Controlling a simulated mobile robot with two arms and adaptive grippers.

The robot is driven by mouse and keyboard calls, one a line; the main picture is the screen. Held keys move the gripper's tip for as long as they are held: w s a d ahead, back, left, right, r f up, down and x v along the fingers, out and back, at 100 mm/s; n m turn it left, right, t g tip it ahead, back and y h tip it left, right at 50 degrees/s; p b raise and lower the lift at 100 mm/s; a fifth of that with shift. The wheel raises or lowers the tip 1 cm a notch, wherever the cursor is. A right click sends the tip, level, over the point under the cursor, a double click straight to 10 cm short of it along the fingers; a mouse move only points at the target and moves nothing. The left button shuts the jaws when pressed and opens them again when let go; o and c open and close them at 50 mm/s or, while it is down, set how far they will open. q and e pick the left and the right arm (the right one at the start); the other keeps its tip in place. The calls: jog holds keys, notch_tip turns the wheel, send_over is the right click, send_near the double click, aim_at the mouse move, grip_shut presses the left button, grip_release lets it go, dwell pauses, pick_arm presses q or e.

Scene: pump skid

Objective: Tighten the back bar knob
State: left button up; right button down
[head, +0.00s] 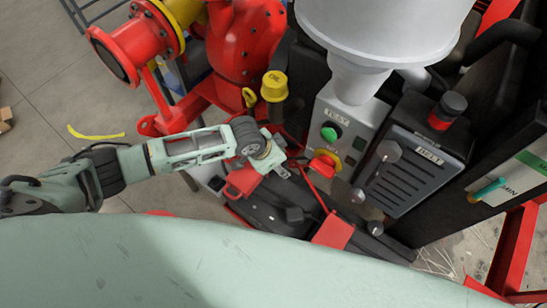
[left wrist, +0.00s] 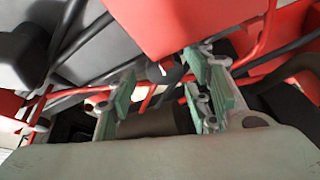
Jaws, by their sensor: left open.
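A grey cover marked BELT (head: 415,165) stands right of centre in the head view. I cannot tell for certain which is the back bar knob. My left gripper (head: 280,168) is left of the cover, apart from both knobs, above the red and black skid parts. In the left wrist view its green-padded fingers (left wrist: 160,95) are open, with dark and red parts behind them. I cannot make out a knob between them. My right gripper is out of view.
The TEST box (head: 345,130) has a green button and a red knob on yellow (head: 322,164), close right of my left gripper. A yellow oil cap (head: 274,86) and red pump (head: 245,45) stand behind it. A white hopper (head: 380,30) overhangs the box.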

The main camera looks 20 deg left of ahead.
pick_arm(q)
jog(key=v, duration=1)
jog(key=shift+s+r, duration=0.15)
jog(key=shift+r, duration=0.1)
jog(key=shift+f, duration=0.1)
